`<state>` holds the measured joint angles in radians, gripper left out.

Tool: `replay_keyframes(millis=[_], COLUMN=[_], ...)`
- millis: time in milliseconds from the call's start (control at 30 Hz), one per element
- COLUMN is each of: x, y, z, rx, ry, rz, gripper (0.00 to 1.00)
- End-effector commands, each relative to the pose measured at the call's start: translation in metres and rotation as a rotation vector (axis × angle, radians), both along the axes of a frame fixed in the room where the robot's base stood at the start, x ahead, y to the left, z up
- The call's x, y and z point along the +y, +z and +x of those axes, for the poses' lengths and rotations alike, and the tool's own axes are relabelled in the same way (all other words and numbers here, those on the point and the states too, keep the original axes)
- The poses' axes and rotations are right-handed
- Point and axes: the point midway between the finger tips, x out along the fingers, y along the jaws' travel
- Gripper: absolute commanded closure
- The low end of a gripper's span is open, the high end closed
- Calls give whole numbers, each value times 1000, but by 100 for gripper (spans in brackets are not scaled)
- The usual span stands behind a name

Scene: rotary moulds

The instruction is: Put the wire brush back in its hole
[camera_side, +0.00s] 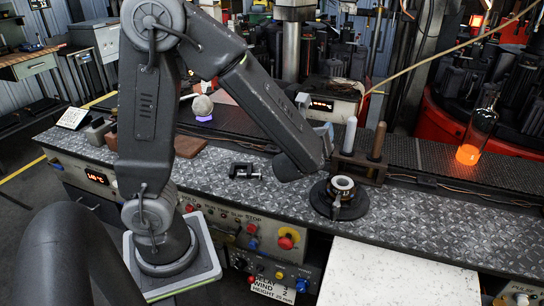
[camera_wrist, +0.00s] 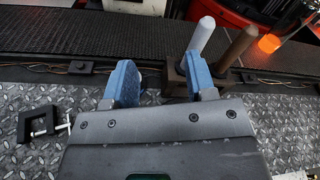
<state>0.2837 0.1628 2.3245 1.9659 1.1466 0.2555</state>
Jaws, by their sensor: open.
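A dark brown rack (camera_side: 357,168) stands on the metal bench, with a pale grey rod-like handle (camera_side: 350,135) and a brown one (camera_side: 377,142) upright in it. I cannot tell which, if either, belongs to the wire brush; no bristles show. In the wrist view the pale handle (camera_wrist: 202,42) and brown handle (camera_wrist: 236,46) rise behind my right finger. My gripper (camera_wrist: 162,80) has its blue fingers apart with nothing between them. In the side view my gripper's blue fingertip (camera_side: 326,132) is just left of the rack, and the other finger is hidden.
A black clamp (camera_side: 245,171) lies on the bench to the left. A glowing orange glass bottle (camera_side: 476,135) stands at right. The bench plate (camera_side: 440,200) right of the ring is clear.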

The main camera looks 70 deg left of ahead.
Motion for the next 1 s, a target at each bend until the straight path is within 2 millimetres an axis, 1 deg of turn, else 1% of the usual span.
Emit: replay_keyframes(millis=[33, 67, 100, 167, 200, 267, 300, 367, 400, 467, 500, 600, 700, 833, 900, 1000], x=[14, 19, 24, 27, 27, 22, 16, 5, -4, -20, -32, -60, -82, -100, -105, -107], y=[6, 6, 6, 4, 2, 0, -2, -4, -4, -2, 0, 11, 25, 39, 43, 45], z=[-21, -34, -51, -74, -89, -110, -122, -138, -147, -158, -164, -173, -177, -180, -180, -180], rx=[-39, -57, -84, -125, -156, -203, -236, -285, -320, -370, -402, -473, -521, -553, -560, -561], ry=[114, 177, 261, 381, 459, 568, 639, 737, 800, 886, 940, 1050, 1127, 1182, 1199, 1208], rz=[-115, -185, -278, -426, -526, -679, -784, -945, -1055, -1222, -1332, -1596, -1811, -1991, -2039, -2064], gripper=[49, 49, 49, 49, 49, 49, 49, 49, 49, 49, 49, 49, 49, 49, 49, 49])
